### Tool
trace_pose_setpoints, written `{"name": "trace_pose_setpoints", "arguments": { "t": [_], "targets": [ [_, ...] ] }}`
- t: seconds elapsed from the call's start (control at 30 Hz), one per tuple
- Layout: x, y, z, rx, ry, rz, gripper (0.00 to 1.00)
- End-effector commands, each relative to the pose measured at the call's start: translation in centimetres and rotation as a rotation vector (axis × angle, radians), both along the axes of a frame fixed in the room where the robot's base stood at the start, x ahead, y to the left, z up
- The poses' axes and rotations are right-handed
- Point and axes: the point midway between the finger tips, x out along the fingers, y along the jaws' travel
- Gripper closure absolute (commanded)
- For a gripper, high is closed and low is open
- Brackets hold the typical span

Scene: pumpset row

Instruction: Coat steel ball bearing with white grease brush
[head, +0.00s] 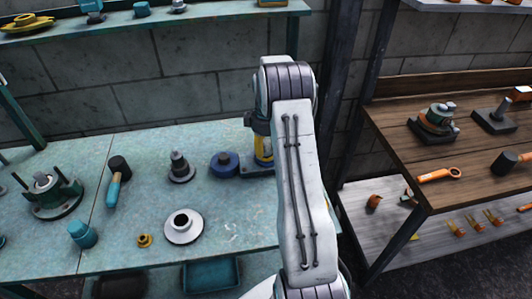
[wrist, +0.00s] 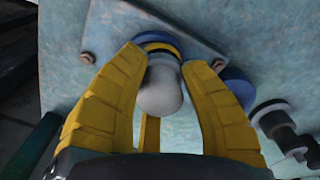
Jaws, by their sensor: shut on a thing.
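My gripper (wrist: 165,95) has its yellow fingers on either side of a pale grey, round-ended piece (wrist: 160,92) and is shut on it. This piece stands at a blue-and-yellow collar (wrist: 158,45) on a flat plate with bolts (wrist: 208,48). I cannot tell whether it is the white grease brush. In the head view my gripper (head: 263,150) is low behind my arm, at the back of the teal bench, and its tips are partly hidden. A pale ring with a dark hole (head: 183,235), possibly the steel ball bearing, lies flat near the bench front.
On the teal bench (head: 225,205) are a blue round part (head: 224,164), a dark stepped part (head: 181,168), a teal-handled mallet-like tool (head: 115,182), a brass nut (head: 144,240), a teal cap (head: 82,235) and a green pump part (head: 52,195). A wooden bench (head: 390,120) stands right.

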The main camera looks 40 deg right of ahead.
Motion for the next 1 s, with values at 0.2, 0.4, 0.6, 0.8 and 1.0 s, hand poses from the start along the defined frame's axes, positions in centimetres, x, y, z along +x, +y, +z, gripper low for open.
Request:
{"name": "trace_pose_setpoints", "arguments": {
  "t": [0.2,0.4,0.6,0.8,1.0],
  "targets": [
    [1.6,0.1,0.3,-0.001,-0.001,0.001,0.97],
    [3.1,0.3,0.2,-0.001,-0.001,0.001,0.97],
    [3.7,0.3,0.1,0.000,0.000,0.000,0.97],
    [3.7,0.3,0.0,0.000,-0.001,0.000,0.97],
    [3.4,0.3,0.0,-0.001,-0.001,0.000,0.97]
  ]
}}
